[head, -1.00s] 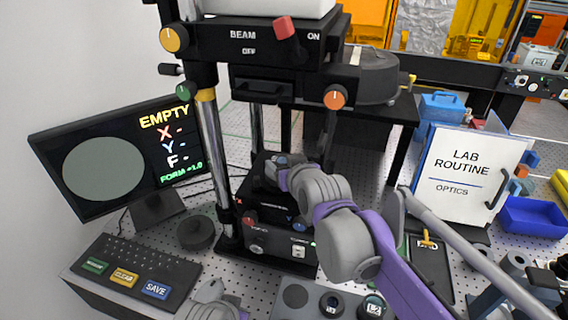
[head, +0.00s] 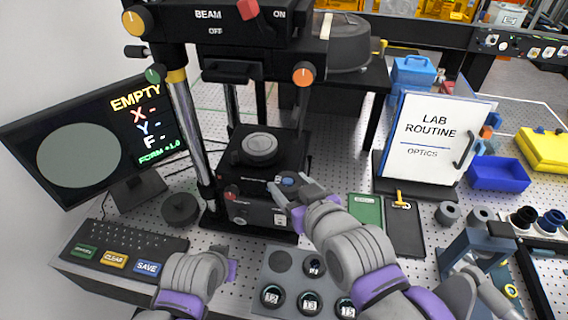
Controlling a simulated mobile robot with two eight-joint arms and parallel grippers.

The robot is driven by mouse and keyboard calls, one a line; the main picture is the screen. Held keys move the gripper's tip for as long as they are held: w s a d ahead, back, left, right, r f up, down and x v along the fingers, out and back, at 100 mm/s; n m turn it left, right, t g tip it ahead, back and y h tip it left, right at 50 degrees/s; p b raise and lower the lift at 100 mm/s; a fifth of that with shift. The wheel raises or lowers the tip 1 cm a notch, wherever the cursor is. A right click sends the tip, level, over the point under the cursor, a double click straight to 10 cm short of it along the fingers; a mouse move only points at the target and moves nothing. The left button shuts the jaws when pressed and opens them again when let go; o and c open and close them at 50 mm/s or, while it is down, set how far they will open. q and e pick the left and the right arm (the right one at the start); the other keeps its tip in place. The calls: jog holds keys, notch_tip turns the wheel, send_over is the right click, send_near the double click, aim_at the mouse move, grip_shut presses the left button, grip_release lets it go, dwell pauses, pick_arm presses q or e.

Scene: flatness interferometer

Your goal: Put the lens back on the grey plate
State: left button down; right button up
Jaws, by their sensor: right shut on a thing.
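A grey plate (head: 258,284) with round recesses lies at the front. One back recess is bare; several dark-rimmed round lenses sit in others, three of them numbered (head: 308,301) along the front. My right arm covers its right part. The black stage (head: 236,172) behind it carries a grey disc (head: 260,149) on top; I cannot tell whether this is a lens or a seat.
The monitor (head: 83,156) reads EMPTY. The keyboard (head: 120,247) stands front left, a dark round puck (head: 181,209) behind it. Metal posts (head: 190,140) flank the stage under the beam head. A green card (head: 366,211), a black clipboard and the routine board (head: 428,140) are to the right.

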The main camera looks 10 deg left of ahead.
jog(key=shift+s+d, duration=0.15)
jog(key=shift+s, duration=0.15)
jog(key=w+d+f+m+h, duration=0.1)
jog(key=w+d+f, duration=0.15)
jog(key=w, duration=0.25)
jog(key=w+d+f+m+t+h, duration=0.1)
jog(key=w+d+f+h, duration=0.15)
jog(key=w, duration=0.35)
jog(key=w+d+f+m, duration=0.1)
jog(key=w+d, duration=0.3)
jog(key=w, duration=0.1)
jog(key=w+d+f+m+h, duration=0.1)
jog(key=w+d+f+h, duration=0.1)
jog(key=w+d+f, duration=0.2)
jog(key=w+d+f+m+t+h, duration=0.1)
jog(key=w+d+f, duration=0.3)
jog(key=d, duration=0.5)
jog(key=shift+w+d+f+m+h, duration=0.25)
jog(key=shift+w+f+m+h, duration=0.1)
jog(key=shift+f+m, duration=0.5)
jog(key=shift+f, duration=0.15)
